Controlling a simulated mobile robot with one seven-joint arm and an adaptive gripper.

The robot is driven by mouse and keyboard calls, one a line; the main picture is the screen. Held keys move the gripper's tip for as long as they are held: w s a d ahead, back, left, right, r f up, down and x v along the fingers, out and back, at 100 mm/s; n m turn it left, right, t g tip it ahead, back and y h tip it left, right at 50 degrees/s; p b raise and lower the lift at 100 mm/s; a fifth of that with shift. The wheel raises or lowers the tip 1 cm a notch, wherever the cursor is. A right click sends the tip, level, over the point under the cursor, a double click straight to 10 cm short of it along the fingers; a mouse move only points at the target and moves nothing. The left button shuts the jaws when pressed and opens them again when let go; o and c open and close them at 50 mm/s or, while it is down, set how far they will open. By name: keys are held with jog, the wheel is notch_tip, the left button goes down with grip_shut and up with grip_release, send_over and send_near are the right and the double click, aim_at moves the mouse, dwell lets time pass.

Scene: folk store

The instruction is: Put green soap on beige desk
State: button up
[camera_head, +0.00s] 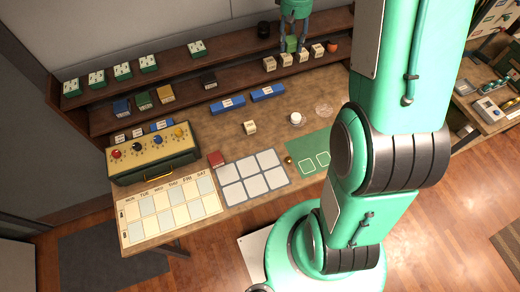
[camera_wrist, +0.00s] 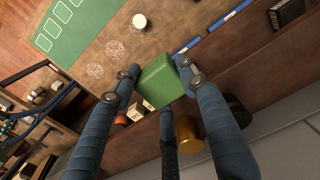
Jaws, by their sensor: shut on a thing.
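The green soap (camera_wrist: 160,82) is a plain green block between the fingers of my gripper (camera_wrist: 159,70) in the wrist view. My gripper is shut on it. In the head view my gripper (camera_head: 292,40) hangs at the back shelf, and part of the soap (camera_head: 291,45) shows between its fingers, close to the shelf. I cannot tell whether the soap touches the shelf. The beige desk (camera_head: 222,133) has a worn tan top and lies in front of the shelf; it also shows in the wrist view (camera_wrist: 108,48).
A two-tier shelf (camera_head: 227,82) along the desk's back holds several small boxes and a dark jar (camera_head: 263,29). On the desk are blue boxes (camera_head: 268,93), a small cream box (camera_head: 249,128), a white cup (camera_head: 296,119) and a knobbed yellow case (camera_head: 150,150). Bare desk lies between them.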

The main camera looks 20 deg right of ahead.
jog(key=s+a+f+n+b, duration=0.25)
jog(key=a+f, duration=0.35)
jog(key=a, duration=0.7)
jog(key=s+a+f+n+b, duration=0.25)
jog(key=a+f, duration=0.25)
jog(key=a, duration=0.8)
jog(key=s+a+f+n+b, duration=0.1)
jog(key=a+f+n+b, duration=0.15)
jog(key=a+f, duration=0.7)
jog(key=s+a+f+n+b, duration=0.2)
jog(key=s+a+f+n, duration=0.1)
jog(key=s+a, duration=0.6)
jog(key=s+a+f+n+b, duration=0.3)
jog(key=s+a+f, duration=0.2)
jog(key=s+a, duration=0.4)
jog(key=s+a+f+n+b, duration=0.2)
jog(key=s+a+f+n, duration=0.2)
jog(key=s+a, duration=0.6)
jog(key=shift+s+f, duration=0.25)
jog(key=shift+s, duration=0.25)
jog(key=shift+s+f, duration=0.25)
jog(key=shift+s, duration=0.2)
jog(key=shift+s+a+f+b, duration=0.25)
jog(key=shift+s+b, duration=0.1)
jog(key=shift+s, duration=0.25)
